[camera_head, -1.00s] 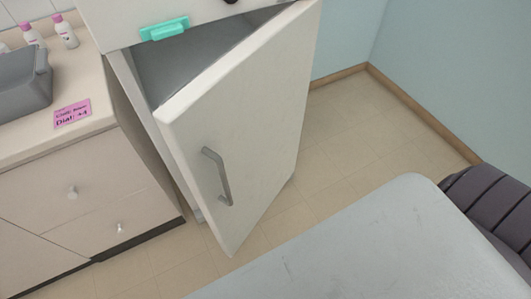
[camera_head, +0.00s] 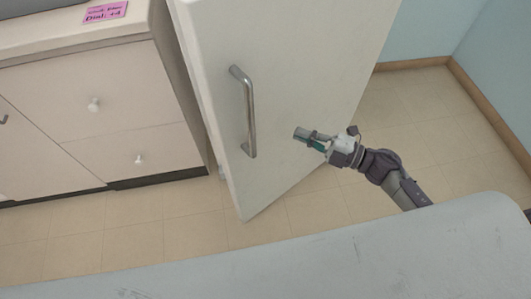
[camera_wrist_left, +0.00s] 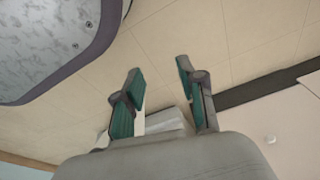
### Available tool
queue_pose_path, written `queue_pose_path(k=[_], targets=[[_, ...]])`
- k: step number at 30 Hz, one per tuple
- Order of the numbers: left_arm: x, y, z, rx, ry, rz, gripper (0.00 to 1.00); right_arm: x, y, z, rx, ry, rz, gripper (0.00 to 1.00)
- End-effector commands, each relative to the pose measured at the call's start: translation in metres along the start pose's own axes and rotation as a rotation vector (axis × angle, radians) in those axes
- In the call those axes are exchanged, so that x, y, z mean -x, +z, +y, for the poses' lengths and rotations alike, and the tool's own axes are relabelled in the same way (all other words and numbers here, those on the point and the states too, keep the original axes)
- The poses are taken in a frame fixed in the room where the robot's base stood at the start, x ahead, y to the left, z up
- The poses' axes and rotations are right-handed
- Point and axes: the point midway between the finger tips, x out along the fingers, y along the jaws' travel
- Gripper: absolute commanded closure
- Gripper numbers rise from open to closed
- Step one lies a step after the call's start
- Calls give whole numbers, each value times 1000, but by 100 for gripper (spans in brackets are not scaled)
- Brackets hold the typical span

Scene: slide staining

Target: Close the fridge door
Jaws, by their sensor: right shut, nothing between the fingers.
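The white fridge door (camera_head: 305,60) stands swung out at an angle in the head view, with its grey bar handle (camera_head: 248,112) facing me. The door's top and the fridge opening are out of frame or hidden. My right gripper (camera_head: 303,136) is shut and empty in front of the door's face, right of the handle; I cannot tell whether it touches the door. My left gripper (camera_wrist_left: 160,72) shows only in the left wrist view. Its fingers are apart, with floor visible between the tips and a pale surface farther back.
A drawer cabinet (camera_head: 120,100) with a pink note (camera_head: 106,11) on its counter stands left of the door. A grey-white surface (camera_head: 330,255) spans the front. Tiled floor (camera_head: 405,100) is open right of the door, up to the blue wall (camera_head: 500,60).

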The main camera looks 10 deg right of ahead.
Motion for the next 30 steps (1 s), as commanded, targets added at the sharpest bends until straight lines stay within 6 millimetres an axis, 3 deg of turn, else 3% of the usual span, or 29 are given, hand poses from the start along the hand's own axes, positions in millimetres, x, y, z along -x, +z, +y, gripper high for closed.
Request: queue_pose_path(k=[1,3,7,11,24,30], targets=[[-7,-6,-1,1,-1,10,60,-3,-19,1,96,-20,105,100],[-2,-13,-1,3,-2,15,60,-5,-43,8,191,-47,211,100],[5,-19,-1,4,-3,19,60,-4,-67,13,278,-77,311,100],[7,-19,-1,4,-3,17,60,-13,-74,15,292,-80,327,100],[-2,-12,-1,2,-2,12,60,-83,-95,6,286,-78,322,100],[-4,-11,-1,2,-2,12,60,-97,-99,4,285,-79,320,100]])
